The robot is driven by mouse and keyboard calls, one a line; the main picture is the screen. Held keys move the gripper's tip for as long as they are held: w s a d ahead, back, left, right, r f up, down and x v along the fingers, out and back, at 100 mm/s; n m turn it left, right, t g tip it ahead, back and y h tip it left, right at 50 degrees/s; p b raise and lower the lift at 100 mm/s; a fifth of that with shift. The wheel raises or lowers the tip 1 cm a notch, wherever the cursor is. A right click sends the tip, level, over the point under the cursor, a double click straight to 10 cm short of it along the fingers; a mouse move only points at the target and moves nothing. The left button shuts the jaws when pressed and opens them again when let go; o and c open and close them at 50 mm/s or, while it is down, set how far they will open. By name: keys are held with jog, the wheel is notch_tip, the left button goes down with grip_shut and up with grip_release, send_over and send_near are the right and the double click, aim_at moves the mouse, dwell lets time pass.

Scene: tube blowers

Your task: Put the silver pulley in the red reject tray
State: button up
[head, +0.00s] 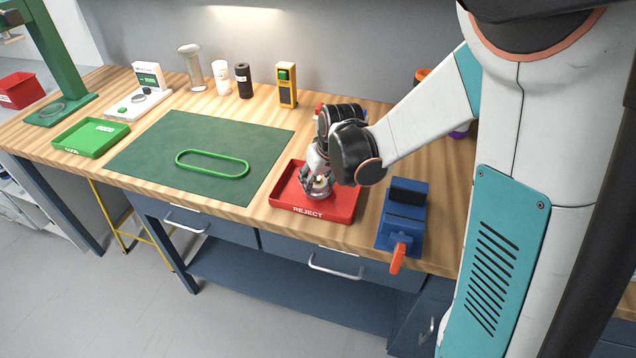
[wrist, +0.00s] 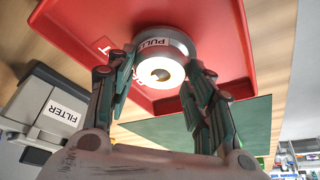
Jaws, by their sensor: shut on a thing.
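The silver pulley (wrist: 161,66) is a round metal piece with a pale hub and a partly visible label starting "PULL". My gripper (wrist: 158,88) is shut on it, with one finger on each side in the wrist view. In the head view my gripper (head: 318,186) points down over the red reject tray (head: 322,214), and the pulley there is mostly hidden by the fingers. The tray also fills the area behind the pulley in the wrist view (wrist: 95,25). I cannot tell whether the pulley touches the tray floor.
A blue device with an orange handle (head: 403,215) stands just right of the tray. A green mat (head: 190,135) with a green belt loop (head: 212,163) lies to the left, and a green tray (head: 92,138) farther left. In the wrist view, a grey part labelled FILTER (wrist: 62,113) is beside the tray.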

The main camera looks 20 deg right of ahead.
jog(key=shift+f, duration=0.3)
jog(key=o, duration=1.2)
jog(key=shift+o, duration=0.2)
jog(key=a+p+v, duration=0.1)
jog(key=p+v, duration=0.3)
jog(key=v, duration=0.7)
jog(key=s+r+m+t, duration=0.1)
jog(key=s+r, duration=0.3)
jog(key=s, duration=0.5)
jog(key=s+r+t, duration=0.1)
jog(key=s+r, duration=0.4)
jog(key=s, duration=0.5)
jog(key=shift+r+m+t+h, duration=0.15)
jog(key=shift+m+t+h, duration=0.15)
jog(key=shift+m+t, duration=0.1)
